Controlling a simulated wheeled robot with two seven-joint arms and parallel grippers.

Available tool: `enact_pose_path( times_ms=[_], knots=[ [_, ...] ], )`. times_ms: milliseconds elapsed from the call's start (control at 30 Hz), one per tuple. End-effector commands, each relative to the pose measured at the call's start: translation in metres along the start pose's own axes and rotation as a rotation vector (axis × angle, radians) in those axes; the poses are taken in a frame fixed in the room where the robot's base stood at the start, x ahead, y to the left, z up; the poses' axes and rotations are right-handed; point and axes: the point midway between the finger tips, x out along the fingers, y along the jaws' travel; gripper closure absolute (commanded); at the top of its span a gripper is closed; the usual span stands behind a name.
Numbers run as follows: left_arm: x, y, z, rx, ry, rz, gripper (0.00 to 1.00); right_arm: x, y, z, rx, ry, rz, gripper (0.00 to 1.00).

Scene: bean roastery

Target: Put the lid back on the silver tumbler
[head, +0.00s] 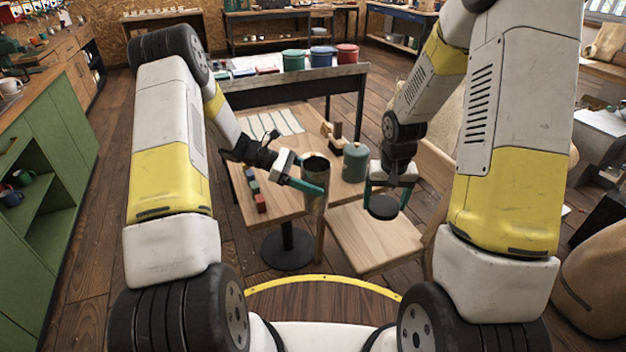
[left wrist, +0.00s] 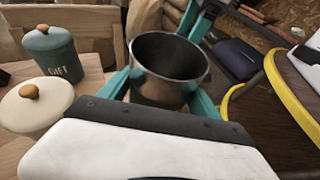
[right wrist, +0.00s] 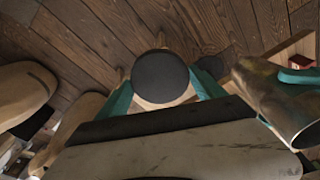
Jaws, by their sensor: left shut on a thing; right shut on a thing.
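The silver tumbler (head: 316,168) is upright and uncovered near the table's front edge. My left gripper (head: 312,188) is shut around its body. The left wrist view shows the tumbler (left wrist: 168,88) with its open, empty-looking mouth between the teal fingers. My right gripper (head: 386,198) is shut on the dark round lid (head: 383,207), in the air right of the tumbler and lower than its rim. In the right wrist view the lid (right wrist: 160,77) is face-on between the fingers, apart from the tumbler (right wrist: 278,100). I cannot tell if the tumbler's base touches the table.
A teal canister (head: 355,163) stands on the wooden table (head: 282,215), behind and between the grippers. A cream canister (left wrist: 36,108) shows in the left wrist view. Small coloured blocks (head: 260,203) line the table's left side. A wooden chair (head: 372,240) is below the lid.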

Motion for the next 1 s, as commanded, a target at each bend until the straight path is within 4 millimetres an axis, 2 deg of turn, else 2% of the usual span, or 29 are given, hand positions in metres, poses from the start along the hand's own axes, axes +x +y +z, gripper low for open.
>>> enact_pose_path(
  times_ms=[167,267,367,600,800,1000],
  knots=[
    [0.000,0.000,0.000,0.000,-0.001,0.001,1.00,-0.005,-0.006,-0.008,-0.009,0.003,-0.002,0.60],
    [0.000,0.000,0.000,0.000,-0.001,0.001,1.00,-0.017,-0.018,-0.022,-0.027,0.005,-0.004,0.60],
    [0.000,0.000,0.000,0.000,-0.001,0.002,1.00,-0.037,-0.037,-0.043,-0.053,0.008,-0.008,0.60],
    [0.000,0.000,0.001,0.000,-0.001,0.002,1.00,-0.100,-0.095,-0.087,-0.123,0.007,-0.017,0.60],
    [0.000,0.000,0.001,0.000,-0.001,0.002,1.00,-0.131,-0.151,-0.090,-0.271,0.001,-0.034,0.60],
    [0.000,0.000,0.001,0.000,-0.001,0.002,1.00,-0.145,-0.181,-0.087,-0.369,0.001,-0.045,0.60]
  ],
)
